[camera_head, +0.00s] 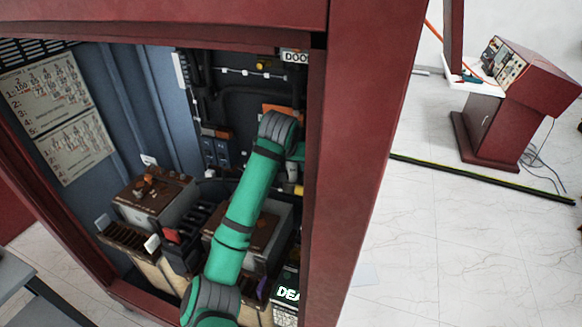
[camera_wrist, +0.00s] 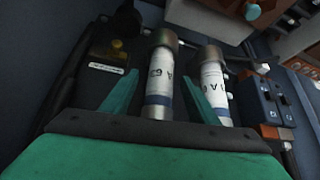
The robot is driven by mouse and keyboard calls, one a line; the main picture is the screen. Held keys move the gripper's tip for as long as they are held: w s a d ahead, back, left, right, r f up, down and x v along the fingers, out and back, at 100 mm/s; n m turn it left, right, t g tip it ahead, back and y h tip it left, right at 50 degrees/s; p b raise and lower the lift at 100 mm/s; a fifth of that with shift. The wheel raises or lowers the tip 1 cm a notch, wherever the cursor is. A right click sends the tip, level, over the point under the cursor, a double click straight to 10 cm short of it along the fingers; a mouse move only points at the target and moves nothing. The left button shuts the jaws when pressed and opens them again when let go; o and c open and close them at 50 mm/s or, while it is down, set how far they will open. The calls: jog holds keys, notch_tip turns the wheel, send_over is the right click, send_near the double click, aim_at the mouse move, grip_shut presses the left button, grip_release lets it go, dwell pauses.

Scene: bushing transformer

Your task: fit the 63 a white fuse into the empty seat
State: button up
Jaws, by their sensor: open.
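In the wrist view, my gripper (camera_wrist: 160,76) is open, with a green finger on each side of a white fuse (camera_wrist: 159,82). This fuse has metal end caps, a blue band and a label that reads 63 A. I cannot tell whether the fingers touch it. A second white fuse (camera_wrist: 213,80) stands to its right, just beyond the right finger, its label partly hidden. The lower ends of both fuses are hidden by my gripper. In the head view, my arm reaches into the red cabinet and hides the fuses. I cannot make out an empty seat.
The red cabinet's post (camera_head: 360,150) stands close to the right of my arm. Brown-topped transformer blocks (camera_head: 165,192) sit below it inside. Blue switches (camera_wrist: 277,103) are right of the fuses. A red console (camera_head: 500,110) stands outside on the tiled floor.

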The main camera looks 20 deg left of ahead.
jog(key=v, duration=0.9)
jog(key=shift+r, duration=0.2)
jog(key=shift+s, duration=0.1)
